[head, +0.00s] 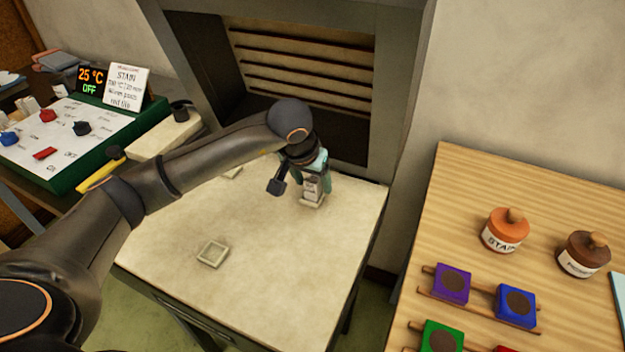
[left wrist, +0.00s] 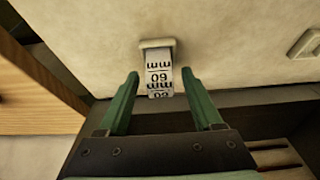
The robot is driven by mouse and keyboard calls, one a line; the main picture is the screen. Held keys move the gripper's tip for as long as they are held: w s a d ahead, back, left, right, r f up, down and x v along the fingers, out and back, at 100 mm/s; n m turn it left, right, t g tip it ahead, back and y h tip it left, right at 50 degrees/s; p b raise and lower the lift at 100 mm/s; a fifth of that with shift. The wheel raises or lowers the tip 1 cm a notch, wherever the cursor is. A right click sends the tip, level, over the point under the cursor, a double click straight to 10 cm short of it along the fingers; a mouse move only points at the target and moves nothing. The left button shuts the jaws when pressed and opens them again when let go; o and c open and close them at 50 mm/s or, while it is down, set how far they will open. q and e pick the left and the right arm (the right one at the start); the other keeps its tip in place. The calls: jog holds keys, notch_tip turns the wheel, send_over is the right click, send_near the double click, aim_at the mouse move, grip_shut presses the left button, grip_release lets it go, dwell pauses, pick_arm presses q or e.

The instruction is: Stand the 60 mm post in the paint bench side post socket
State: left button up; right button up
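The post (head: 311,190), a pale block labelled "60 mm", stands upright at the right of the paint bench (head: 290,255). Its foot is at a small pale square socket (head: 313,204); it appears seated there. The post (left wrist: 159,78) and socket (left wrist: 157,43) also show in the left wrist view. My left gripper (head: 314,177) is just above and around the post. In the left wrist view its green fingers (left wrist: 160,75) are open, one on each side, with a visible gap to the post. A second square socket (head: 213,254) on the bench is empty. My right gripper is not in view.
A slatted booth (head: 305,65) rises behind the bench. A wooden table (head: 450,215) on the right holds a stain jar (head: 505,231), a brown jar (head: 583,254) and coloured blocks. A green-edged board (head: 60,140) lies at left. The bench's front is clear.

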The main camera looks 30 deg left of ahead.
pick_arm(q)
jog(key=shift+r, duration=0.45)
jog(key=v, duration=1.1)
jog(key=shift+s+r, duration=0.15)
jog(key=shift+r, duration=0.05)
